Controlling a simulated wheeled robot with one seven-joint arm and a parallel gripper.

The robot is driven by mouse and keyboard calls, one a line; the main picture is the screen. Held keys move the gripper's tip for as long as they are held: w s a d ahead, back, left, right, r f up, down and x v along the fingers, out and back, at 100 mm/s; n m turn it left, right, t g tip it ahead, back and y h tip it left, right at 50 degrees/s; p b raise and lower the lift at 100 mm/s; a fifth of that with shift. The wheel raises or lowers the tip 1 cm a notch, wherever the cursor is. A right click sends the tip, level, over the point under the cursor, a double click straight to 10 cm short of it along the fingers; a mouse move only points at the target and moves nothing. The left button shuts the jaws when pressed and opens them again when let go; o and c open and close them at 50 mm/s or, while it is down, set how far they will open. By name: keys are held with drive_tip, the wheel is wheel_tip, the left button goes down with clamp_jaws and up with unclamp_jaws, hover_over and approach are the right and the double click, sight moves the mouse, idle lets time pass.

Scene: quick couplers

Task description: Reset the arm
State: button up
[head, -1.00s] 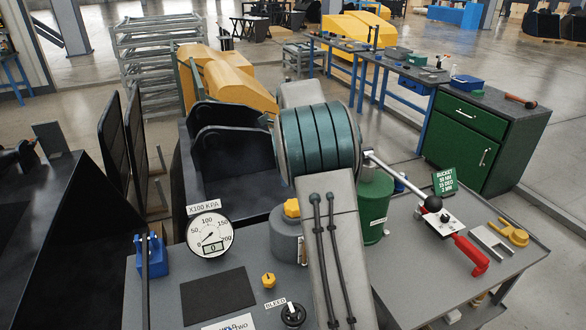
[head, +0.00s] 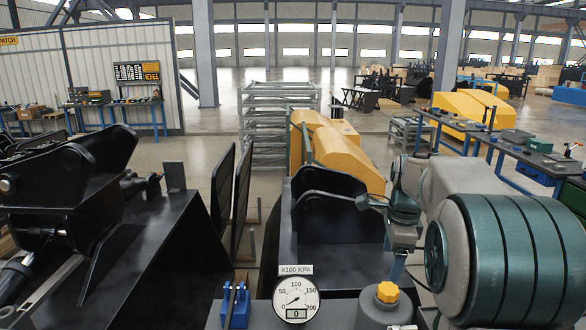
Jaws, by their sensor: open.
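My arm fills the right side of the head view, with a large teal-banded grey joint close to the camera. Its slimmer teal and grey wrist part stands further left, over the right edge of a black bucket (head: 330,262).
A large black attachment (head: 150,255) stands left. Yellow covers (head: 335,150) and a metal rack (head: 262,125) stand behind. Open floor lies beyond.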

drive_tip(key=s+a+f+n+t, duration=0.1)
drive_tip(key=s+a+n, duration=0.3)
drive_tip(key=s+n, duration=0.6)
drive_tip(key=s+a+f+n+t, duration=0.1)
drive_tip(key=s+a+n, duration=0.3)
drive_tip(key=s+n, duration=0.6)
drive_tip(key=shift+s+a+f, duration=0.15)
drive_tip(key=shift+s+f, duration=0.65)
drive_tip(key=shift+s, duration=1.55)
